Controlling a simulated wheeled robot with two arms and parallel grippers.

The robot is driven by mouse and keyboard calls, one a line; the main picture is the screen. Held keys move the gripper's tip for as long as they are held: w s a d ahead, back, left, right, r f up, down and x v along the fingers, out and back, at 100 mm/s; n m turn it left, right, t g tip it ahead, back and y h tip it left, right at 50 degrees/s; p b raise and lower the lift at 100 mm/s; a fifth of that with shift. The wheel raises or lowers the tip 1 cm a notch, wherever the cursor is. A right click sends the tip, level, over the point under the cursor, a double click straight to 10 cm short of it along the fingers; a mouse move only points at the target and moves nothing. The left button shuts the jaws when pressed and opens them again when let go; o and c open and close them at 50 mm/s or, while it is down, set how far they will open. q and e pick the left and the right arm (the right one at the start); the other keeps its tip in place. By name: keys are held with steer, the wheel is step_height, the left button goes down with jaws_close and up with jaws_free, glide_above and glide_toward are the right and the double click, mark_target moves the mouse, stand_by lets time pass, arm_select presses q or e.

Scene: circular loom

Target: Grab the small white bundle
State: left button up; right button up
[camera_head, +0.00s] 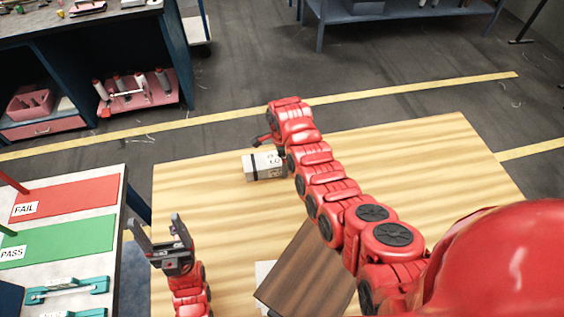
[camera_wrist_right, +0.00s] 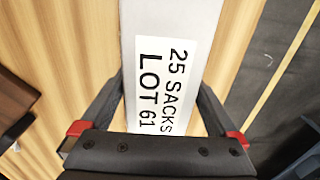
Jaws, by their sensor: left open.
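The small white bundle (camera_head: 262,173) lies on the wooden table toward its far side, with a dark band around it. In the right wrist view the white bundle (camera_wrist_right: 170,22) carries a label reading "25 SACKS LOT 61". My right gripper (camera_wrist_right: 164,92) has one finger along each side of the bundle; whether they press on it cannot be told. In the head view the right gripper is mostly hidden by its own arm, beside the bundle's right end. My left gripper (camera_head: 158,223) is open and empty over the table's left side, apart from the bundle.
A dark brown wooden board (camera_head: 305,275) lies on the near part of the table (camera_head: 420,150). A side table at left holds a red FAIL area (camera_head: 70,196), a green PASS area (camera_head: 65,238) and teal fixtures (camera_head: 70,288). The tabletop's right and far-left parts are clear.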

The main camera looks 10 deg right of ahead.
jaws_close()
steer(key=shift+w+r, duration=0.1)
stand_by(0.4)
